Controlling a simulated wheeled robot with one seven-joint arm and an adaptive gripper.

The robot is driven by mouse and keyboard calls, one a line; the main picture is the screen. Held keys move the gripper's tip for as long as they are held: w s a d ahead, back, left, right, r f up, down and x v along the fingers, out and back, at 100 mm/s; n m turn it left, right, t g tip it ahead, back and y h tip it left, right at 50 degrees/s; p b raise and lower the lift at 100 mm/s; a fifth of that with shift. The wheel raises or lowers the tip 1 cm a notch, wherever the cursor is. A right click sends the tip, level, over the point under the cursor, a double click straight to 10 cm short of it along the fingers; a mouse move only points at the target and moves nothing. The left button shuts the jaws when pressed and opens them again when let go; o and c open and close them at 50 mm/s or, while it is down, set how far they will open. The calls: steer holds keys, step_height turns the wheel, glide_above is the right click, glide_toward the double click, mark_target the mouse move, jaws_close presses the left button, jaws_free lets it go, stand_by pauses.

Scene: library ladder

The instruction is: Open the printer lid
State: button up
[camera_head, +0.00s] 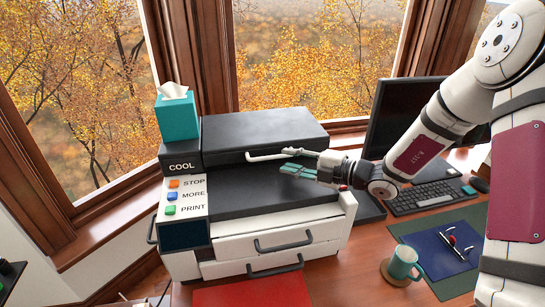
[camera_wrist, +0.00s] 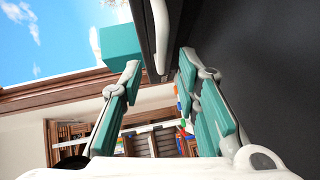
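The printer (camera_head: 265,238) is white with dark top parts and stands on the desk by the window. Its dark lid (camera_head: 262,130) lies flat, with a pale bar handle (camera_head: 265,156) along the front edge. My gripper (camera_head: 291,164) reaches in from the right, its teal fingers close to the right part of this handle. In the wrist view my gripper (camera_wrist: 160,95) has its fingers wide apart with nothing held between them. The handle (camera_wrist: 159,35) shows at the top, between the finger lines. Contact with the handle cannot be told.
A teal tissue box (camera_head: 176,115) stands on the printer's left side, above the STOP, MORE and PRINT buttons (camera_head: 172,196). A monitor (camera_head: 398,110), keyboard (camera_head: 430,196) and teal mug (camera_head: 402,264) are to the right. A red mat (camera_head: 255,291) lies in front.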

mark_target(274, 157)
steer(key=x, duration=0.6)
steer(key=shift+a+f, duration=0.1)
steer(key=shift+a, duration=0.05)
steer(key=shift+w, duration=0.1)
jaws_close()
